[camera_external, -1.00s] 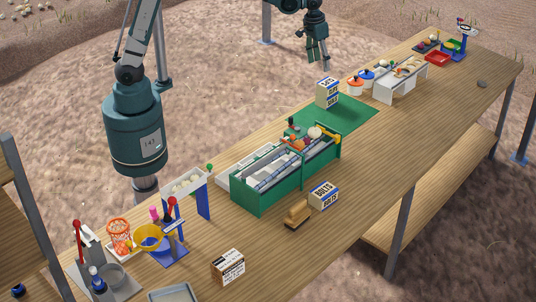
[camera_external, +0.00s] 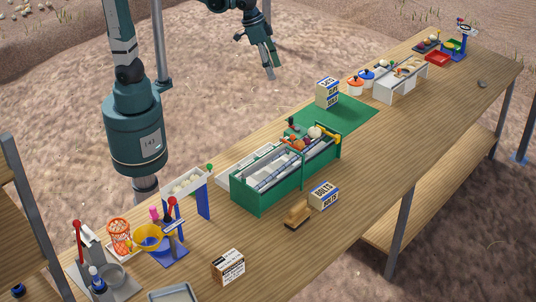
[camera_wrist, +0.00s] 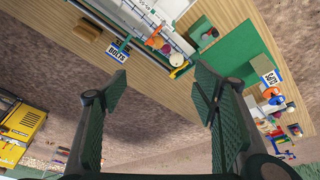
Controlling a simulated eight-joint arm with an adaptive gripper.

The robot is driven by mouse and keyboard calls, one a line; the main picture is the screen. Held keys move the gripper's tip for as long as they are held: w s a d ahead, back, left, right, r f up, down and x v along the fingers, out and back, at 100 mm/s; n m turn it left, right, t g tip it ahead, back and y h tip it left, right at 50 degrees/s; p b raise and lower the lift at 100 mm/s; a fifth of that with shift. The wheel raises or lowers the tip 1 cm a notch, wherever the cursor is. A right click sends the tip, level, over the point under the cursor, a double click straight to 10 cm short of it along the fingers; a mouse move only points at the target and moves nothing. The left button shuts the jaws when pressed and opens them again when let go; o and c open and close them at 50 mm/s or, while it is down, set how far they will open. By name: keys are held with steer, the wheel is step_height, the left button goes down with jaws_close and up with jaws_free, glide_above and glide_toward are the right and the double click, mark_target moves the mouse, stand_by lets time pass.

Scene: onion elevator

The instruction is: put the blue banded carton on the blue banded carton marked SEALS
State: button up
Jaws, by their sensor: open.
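A white carton with blue bands, lettered BOLTS (camera_external: 323,194), stands on the bench right of the green machine; it also shows in the wrist view (camera_wrist: 117,53). Two blue banded cartons stand stacked at the green mat's left edge: an upper one (camera_external: 327,84) and a lower one (camera_external: 327,99). Their lettering is too small to read surely, so I cannot tell which is marked SEALS. The stack shows in the wrist view (camera_wrist: 266,70) beside my right finger. My gripper (camera_external: 270,74) hangs open and empty beyond the bench's far edge; its fingers (camera_wrist: 160,85) spread wide in the wrist view.
The green machine (camera_external: 238,197) holds vegetables at its far end. A brown block (camera_external: 297,215) lies near the BOLTS carton. The green mat (camera_external: 350,115) is bare right of the stack.

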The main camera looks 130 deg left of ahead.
steer(key=s+d+f+m+t, duration=0.1)
steer(key=s+d+m, duration=0.1)
steer(key=s+d, duration=0.4)
steer(key=s+d+f+m+t+h, duration=0.1)
steer(key=s+d, duration=0.4)
steer(key=d, duration=0.8)
steer(key=s+d+f+m+t, duration=0.1)
steer(key=s+d+f+m, duration=0.2)
steer(key=d, duration=0.7)
steer(key=s+m, duration=0.2)
steer(key=s, duration=0.1)
steer(key=shift+s+d+t+h, duration=0.3)
steer(key=shift+s+h, duration=0.05)
steer(key=shift+h, duration=0.05)
